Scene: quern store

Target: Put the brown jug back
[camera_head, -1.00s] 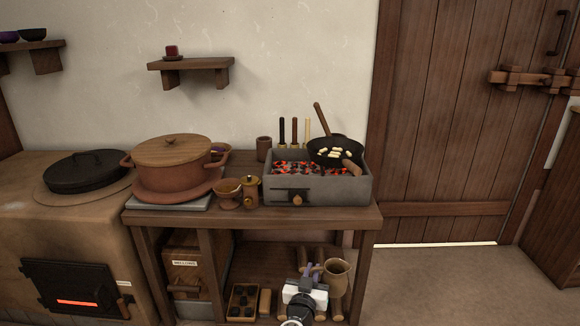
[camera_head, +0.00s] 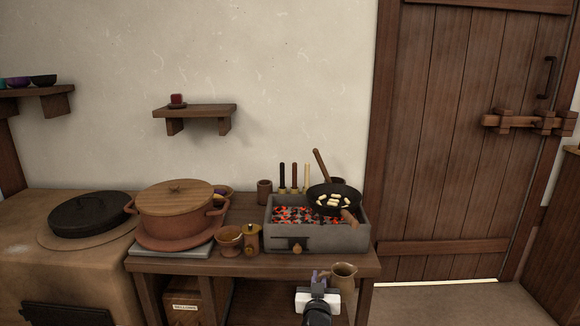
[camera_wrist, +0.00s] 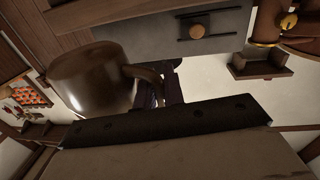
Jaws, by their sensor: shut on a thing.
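The brown jug (camera_head: 343,275) is at the front edge of the wooden bench, right of centre, in the head view. My gripper (camera_head: 319,277) is just left of it, with its white body below. In the wrist view the jug (camera_wrist: 92,78) fills the left middle, and its handle lies at my gripper's dark fingers (camera_wrist: 168,85). My gripper is shut on the jug, at the handle side. The jug's lower part is hidden by the picture's angle, so I cannot tell whether it touches anything.
A grey ember brazier (camera_head: 336,238) with a black pan (camera_head: 334,198) stands on the bench (camera_head: 235,262) behind the jug. A lidded clay pot (camera_head: 176,212), a bowl (camera_head: 229,240) and a small brown jar (camera_head: 252,239) stand left. A small wall shelf (camera_head: 195,111) holds a red item.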

